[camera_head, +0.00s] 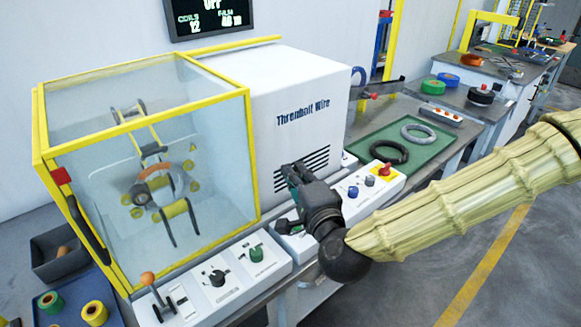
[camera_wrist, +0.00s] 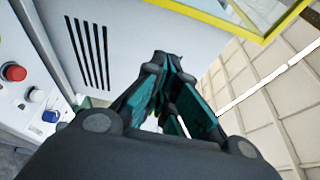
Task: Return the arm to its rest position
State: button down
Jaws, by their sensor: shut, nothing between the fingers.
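My gripper (camera_head: 290,176) is in front of the white machine's vented side in the head view, above the control panel with the coloured knobs. In the wrist view my gripper (camera_wrist: 172,62) has its fingers together with nothing held. My arm comes in from the right edge in its tan sleeve. The white machine body (camera_head: 300,85) reads "Threnholt Wire", and its slotted vent also shows in the wrist view (camera_wrist: 88,50).
A yellow-framed clear enclosure (camera_head: 85,95) stands left of the gripper. A front panel (camera_head: 222,280) has a lever and knobs. A second panel (camera_head: 371,186) has a red knob. A green tray (camera_head: 440,150) holds two rings. Open floor lies right.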

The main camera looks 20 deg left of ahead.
jog(key=s+d+f+n+g+h, duration=0.25)
jog(key=d+f, duration=0.35)
jog(key=f, duration=0.6)
jog(key=s+d+f+n+g+h, duration=0.1)
jog(key=s+d+f+g+h, duration=0.15)
jog(key=d+f, duration=0.6)
jog(key=s+d+f+n+g+h, duration=0.1)
jog(key=s+d+f+n+g, duration=0.2)
jog(key=f, duration=1.2)
jog(key=s+d+f+g+h, duration=0.1)
jog(key=s+d+f, duration=0.3)
jog(key=d, duration=0.5)
jog(key=s+d+f+n+g+h, duration=0.1)
jog(key=s+d+f+g+h, duration=0.1)
jog(key=s+d+f, duration=0.3)
jog(key=s+d+f+n+g+h, duration=0.1)
jog(key=s+d+f+g+h, duration=0.1)
jog(key=s+d, duration=0.7)
jog(key=d+f+h, duration=0.1)
jog(key=d+f, duration=0.1)
jog(key=d, duration=0.2)
jog(key=shift+s+f+h, duration=0.3)
jog(key=shift+f, duration=0.1)
